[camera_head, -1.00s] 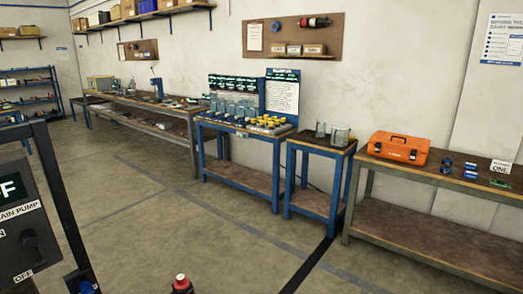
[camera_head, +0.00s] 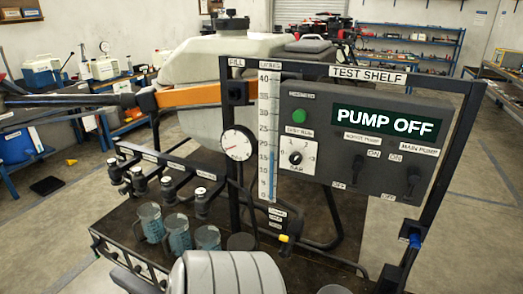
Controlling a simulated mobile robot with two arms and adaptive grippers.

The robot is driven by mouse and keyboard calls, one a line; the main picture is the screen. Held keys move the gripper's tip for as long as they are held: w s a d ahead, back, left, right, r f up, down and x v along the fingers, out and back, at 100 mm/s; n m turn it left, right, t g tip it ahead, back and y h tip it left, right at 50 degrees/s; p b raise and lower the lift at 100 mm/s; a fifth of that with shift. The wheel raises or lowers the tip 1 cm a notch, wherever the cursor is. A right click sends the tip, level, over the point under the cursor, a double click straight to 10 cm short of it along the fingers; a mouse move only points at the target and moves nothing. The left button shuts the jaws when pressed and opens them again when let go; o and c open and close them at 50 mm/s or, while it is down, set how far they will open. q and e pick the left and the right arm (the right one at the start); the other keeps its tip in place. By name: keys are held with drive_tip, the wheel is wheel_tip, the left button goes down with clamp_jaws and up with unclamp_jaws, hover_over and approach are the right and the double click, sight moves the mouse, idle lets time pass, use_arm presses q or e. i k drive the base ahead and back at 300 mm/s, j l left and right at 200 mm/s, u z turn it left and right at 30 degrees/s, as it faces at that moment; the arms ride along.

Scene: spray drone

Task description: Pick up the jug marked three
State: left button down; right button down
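Several clear jugs with blue markings or contents stand in a row on the dark bench of the test stand: a left jug (camera_head: 151,222), a middle jug (camera_head: 178,234) and a right jug (camera_head: 208,238). They stand below a row of black nozzles (camera_head: 168,185) with grey caps. A darker round vessel (camera_head: 241,242) stands to their right, and the rim of another (camera_head: 335,289) shows at the bottom edge. I cannot read a number on any of them, so I cannot tell which is marked three.
The test shelf frame carries a panel reading PUMP OFF (camera_head: 386,125), a sight tube (camera_head: 268,135) and a dial gauge (camera_head: 238,143). A large pale tank (camera_head: 215,70) stands behind. Open floor (camera_head: 60,235) lies to the left. A grey ribbed shape covers the bottom centre.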

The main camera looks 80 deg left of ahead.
sight(148, 227)
drive_tip(key=u, duration=3.35)
drive_tip(key=k+z, duration=0.1)
drive_tip(key=z, duration=1.55)
drive_tip(key=u, duration=1.65)
drive_tip(key=j+z, duration=0.25)
